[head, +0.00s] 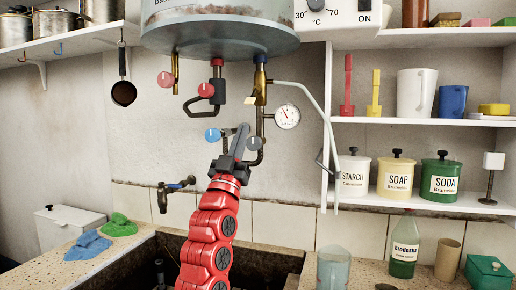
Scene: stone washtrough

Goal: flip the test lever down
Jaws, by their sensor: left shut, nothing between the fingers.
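My left gripper (241,131) is shut and empty. It points up below the tank, on my red arm that rises from the trough. A small cream-coloured lever (250,100) sits on the brass fitting (260,82) under the tank, just above and right of the fingertips. It looks like the test lever, but no label on it can be read. In the picture a gap shows between it and the fingers; the depth between them is hard to judge. My right gripper is not in view.
A pressure gauge (287,116) and a curved pale pipe (326,125) are close on the right. Red knobs (165,78) and a blue knob (212,135) are on the left. A tap (170,190) sticks out above the trough. Shelves of jars (396,177) stand right.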

